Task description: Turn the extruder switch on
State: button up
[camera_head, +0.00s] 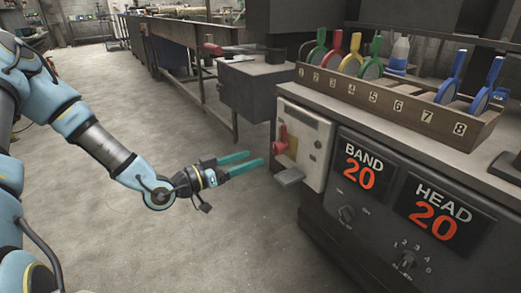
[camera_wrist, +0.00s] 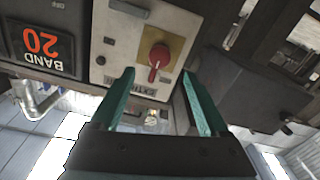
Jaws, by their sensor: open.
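The extruder switch is a red rotary handle (camera_head: 281,140) on a yellow plate, mounted on a pale panel (camera_head: 316,134) at the left end of the machine. In the wrist view the red handle (camera_wrist: 158,57) shows upside down, above and between my fingertips, with a partly covered label below it. My gripper (camera_head: 254,159) has two teal fingers, open and empty, pointing right toward the panel. It also shows in the wrist view (camera_wrist: 158,85). The fingers appear apart from the handle; the exact gap is hard to tell.
A grey box-like ledge (camera_head: 288,177) juts out below the switch. The BAND display (camera_head: 360,166) and HEAD display (camera_head: 437,214) sit to the right, with knobs below. A numbered wooden rack (camera_head: 400,103) holds coloured tools on top. The floor (camera_head: 150,235) around my arm is clear.

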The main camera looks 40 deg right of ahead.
aim_at(274, 150)
jog(key=d, duration=1)
jog(key=shift+s, duration=0.3)
jog(key=shift+c, duration=0.2)
grip_shut()
